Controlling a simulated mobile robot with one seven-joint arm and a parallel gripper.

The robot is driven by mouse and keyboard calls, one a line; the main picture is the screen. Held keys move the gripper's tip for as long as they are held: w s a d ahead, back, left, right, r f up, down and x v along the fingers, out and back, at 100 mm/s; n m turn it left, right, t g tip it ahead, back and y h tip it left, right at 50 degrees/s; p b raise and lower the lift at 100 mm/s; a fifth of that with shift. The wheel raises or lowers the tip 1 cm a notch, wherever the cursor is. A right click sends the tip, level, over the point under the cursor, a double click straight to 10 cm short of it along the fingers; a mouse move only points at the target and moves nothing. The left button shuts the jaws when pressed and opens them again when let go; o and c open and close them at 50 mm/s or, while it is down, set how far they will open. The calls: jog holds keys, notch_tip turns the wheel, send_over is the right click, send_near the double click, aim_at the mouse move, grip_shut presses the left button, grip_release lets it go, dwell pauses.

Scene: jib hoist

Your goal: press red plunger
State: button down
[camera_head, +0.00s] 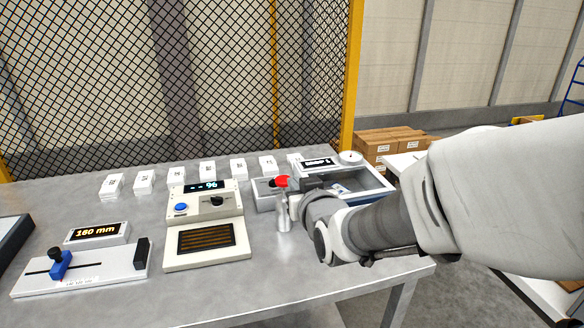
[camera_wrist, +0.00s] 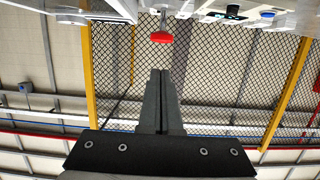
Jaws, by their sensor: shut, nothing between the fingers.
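The red plunger (camera_head: 283,181) is a round red cap on top of an upright metal cylinder (camera_head: 284,217) on the grey table. In the wrist view, which is upside down, the red plunger (camera_wrist: 161,38) shows just beyond my fingertips. My gripper (camera_wrist: 160,71) is shut and empty, its two dark fingers side by side and pointing towards the cap. A small gap shows between cap and fingertips in that picture; depth and contact are hard to judge. In the head view my gripper (camera_head: 301,184) is right beside the cap, coming from the right and partly hidden by my wrist.
A beige console (camera_head: 207,228) with a blue button, black knob and "96" display stands left of the plunger. A slider unit (camera_head: 85,266) marked 160 mm is farther left. A grey tray (camera_head: 379,186) is behind my wrist. White boxes (camera_head: 207,171) line the back before a mesh fence.

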jog(key=shift+v, duration=0.85)
jog(key=s+d+r+m+g+h+p, duration=0.1)
jog(key=s+d+r+g+p, duration=0.1)
jog(key=s, duration=0.5)
jog(key=s+d+r+m+g+h+p, duration=0.1)
jog(key=s+d+r+g+p, duration=0.1)
jog(key=s+d, duration=0.5)
jog(key=s+d+r+m+g+h+p, duration=0.1)
jog(key=s+d+g+p, duration=0.3)
jog(key=s, duration=0.5)
jog(key=shift+s+d+r+g+h, duration=0.2)
jog(key=shift+s+r+g+h, duration=0.05)
jog(key=shift+r+g+h, duration=0.3)
dwell(4.3)
